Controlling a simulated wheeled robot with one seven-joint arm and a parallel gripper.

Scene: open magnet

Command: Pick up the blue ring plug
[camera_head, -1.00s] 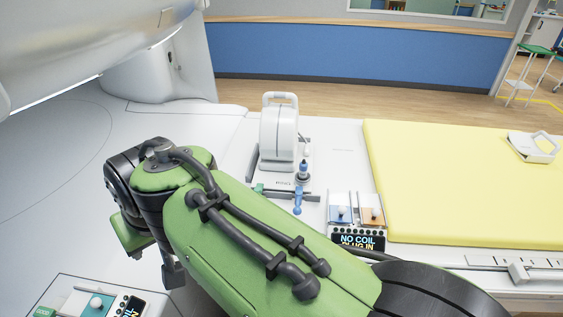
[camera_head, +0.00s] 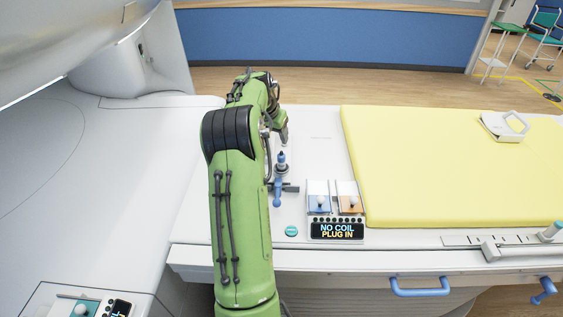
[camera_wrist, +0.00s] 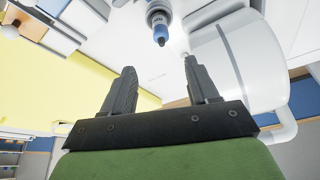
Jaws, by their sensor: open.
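The blue ring plug (camera_head: 281,162) stands upright on the white table beside my arm in the head view, with a dark top and a blue band. In the wrist view the plug (camera_wrist: 160,28) is at the top middle, beyond the fingertips and roughly in line with the gap between them. My gripper (camera_wrist: 160,70) is open with nothing between its fingers. In the head view my arm reaches over the table and its end is near the plug, on the far side; the fingers are hard to make out.
A blue handle (camera_head: 278,191) lies just in front of the plug. A white coil housing (camera_wrist: 235,65) stands close to the right finger. A yellow mattress (camera_head: 440,165) lies further right.

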